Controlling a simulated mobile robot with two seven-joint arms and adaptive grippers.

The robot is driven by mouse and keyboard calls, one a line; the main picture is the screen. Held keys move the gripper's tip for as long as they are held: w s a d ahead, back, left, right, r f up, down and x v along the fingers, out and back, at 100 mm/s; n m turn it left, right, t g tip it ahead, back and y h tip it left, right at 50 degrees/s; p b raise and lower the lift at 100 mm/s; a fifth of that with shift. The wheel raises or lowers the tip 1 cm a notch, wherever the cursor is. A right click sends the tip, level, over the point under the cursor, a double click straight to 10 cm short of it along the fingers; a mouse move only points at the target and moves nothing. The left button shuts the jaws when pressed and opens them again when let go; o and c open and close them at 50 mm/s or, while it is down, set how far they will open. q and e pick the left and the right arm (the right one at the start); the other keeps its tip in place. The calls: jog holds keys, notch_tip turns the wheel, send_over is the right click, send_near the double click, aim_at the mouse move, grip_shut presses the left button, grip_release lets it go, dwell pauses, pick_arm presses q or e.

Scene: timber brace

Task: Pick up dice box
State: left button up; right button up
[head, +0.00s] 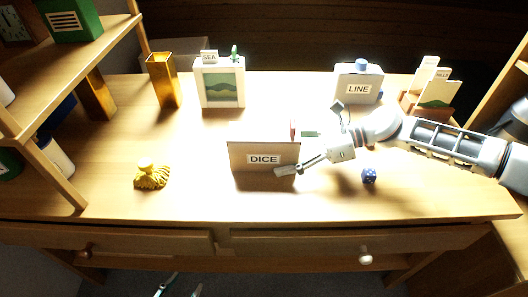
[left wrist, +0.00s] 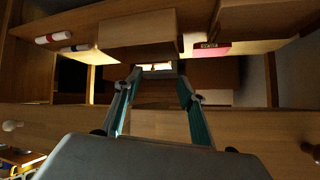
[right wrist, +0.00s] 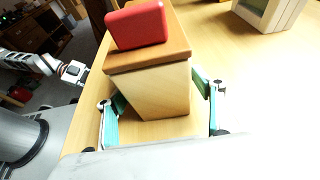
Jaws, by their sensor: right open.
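The dice box (head: 240,157), labelled DICE, stands on the desk in the middle of the head view. In the right wrist view the wooden box (right wrist: 165,88) lies between the spread fingers of my right gripper (right wrist: 160,112), with a red block (right wrist: 138,25) on top. In the head view my right gripper (head: 310,140) is open at the box's right end, one finger near its front and one behind. Contact cannot be told. My left gripper (head: 181,288) shows only as fingertips at the bottom edge, below the desk front. In the left wrist view it (left wrist: 158,85) is open and empty.
A blue die (head: 369,175) lies right of the box, under my right arm. A yellow object (head: 151,176) sits to the left. The SEA frame (head: 220,88), LINE box (head: 359,85) and gold vase (head: 164,80) stand behind. A shelf (head: 60,180) borders the left.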

jog(key=c, duration=1.4)
jog(key=shift+r, duration=0.15)
jog(key=shift+w+r, duration=0.1)
jog(key=shift+r, duration=0.25)
pick_arm(q)
jog(key=a+p, duration=0.1)
jog(key=p, duration=0.2)
jog(key=shift+s, duration=0.4)
pick_arm(e)
notch_tip(320, 180, up, 19)
jog(key=shift+r, duration=0.1)
